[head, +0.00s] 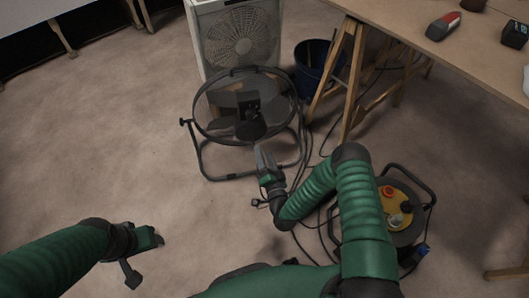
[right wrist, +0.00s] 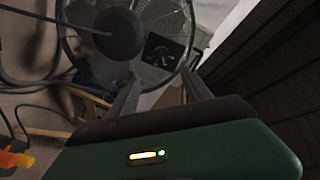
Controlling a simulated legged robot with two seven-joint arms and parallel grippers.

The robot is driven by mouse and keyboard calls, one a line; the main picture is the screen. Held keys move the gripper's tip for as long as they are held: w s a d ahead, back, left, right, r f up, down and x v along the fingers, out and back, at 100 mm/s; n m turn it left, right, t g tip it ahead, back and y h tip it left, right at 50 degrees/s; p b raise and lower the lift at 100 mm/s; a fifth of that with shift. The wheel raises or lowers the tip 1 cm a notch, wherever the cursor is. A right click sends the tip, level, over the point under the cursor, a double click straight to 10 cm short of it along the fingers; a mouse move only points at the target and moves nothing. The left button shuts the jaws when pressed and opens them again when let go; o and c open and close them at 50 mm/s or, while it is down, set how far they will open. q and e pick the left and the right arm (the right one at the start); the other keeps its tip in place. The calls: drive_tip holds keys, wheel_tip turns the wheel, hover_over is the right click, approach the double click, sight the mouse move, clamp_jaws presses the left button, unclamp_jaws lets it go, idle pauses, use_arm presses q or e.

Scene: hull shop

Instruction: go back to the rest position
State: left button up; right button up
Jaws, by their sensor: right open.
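My right gripper (head: 263,158) is held low in front of the black floor fan (head: 247,104), its fingers pointing at the fan's lower part. In the right wrist view my right gripper (right wrist: 160,88) shows two spread fingers with nothing between them, and the fan cage (right wrist: 130,30) fills the space beyond. I cannot tell whether a finger touches the fan. My left gripper (head: 150,238) is at the lower left over bare floor. It is small and dark, and its jaws cannot be made out.
A white box fan (head: 237,40) stands behind the floor fan. A dark blue bucket (head: 318,65) and a wooden trestle table (head: 470,50) with tools are at the right. A cable reel (head: 400,208) and loose cables lie near my right arm. The floor at left is clear.

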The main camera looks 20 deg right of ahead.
idle(0.4)
drive_tip(key=a+r+n+g+y, duration=0.3)
drive_tip(key=a+n+g+y, duration=0.2)
drive_tip(key=n+g, duration=0.3)
drive_tip(key=s+d+r+n+g+h, duration=0.2)
drive_tip(key=s+r+g, duration=0.3)
drive_tip(key=s, duration=0.7)
drive_tip(key=s+d+r+n+g+h, duration=0.1)
drive_tip(key=s+d+r+n+g, duration=0.15)
drive_tip(key=s+r, duration=0.6)
use_arm(q)
drive_tip(key=w+p+v, duration=0.2)
drive_tip(key=p+v, duration=0.9)
drive_tip(key=w+r+p+v, duration=0.1)
drive_tip(key=w+p+v, duration=0.2)
drive_tip(key=p+v, duration=0.8)
drive_tip(key=w+p+v, duration=0.2)
drive_tip(key=p+v, duration=1)
drive_tip(key=p, duration=0.1)
drive_tip(key=shift+w+r, duration=0.3)
drive_tip(key=shift+r, duration=0.15)
use_arm(e)
drive_tip(key=w+v, duration=0.2)
drive_tip(key=v, duration=1.4)
drive_tip(key=w+a+r+v, duration=0.1)
drive_tip(key=w+v, duration=0.2)
drive_tip(key=v, duration=1.3)
drive_tip(key=shift+w+a+r+m, duration=0.3)
drive_tip(key=shift+a+r+m, duration=0.05)
drive_tip(key=shift+r, duration=0.05)
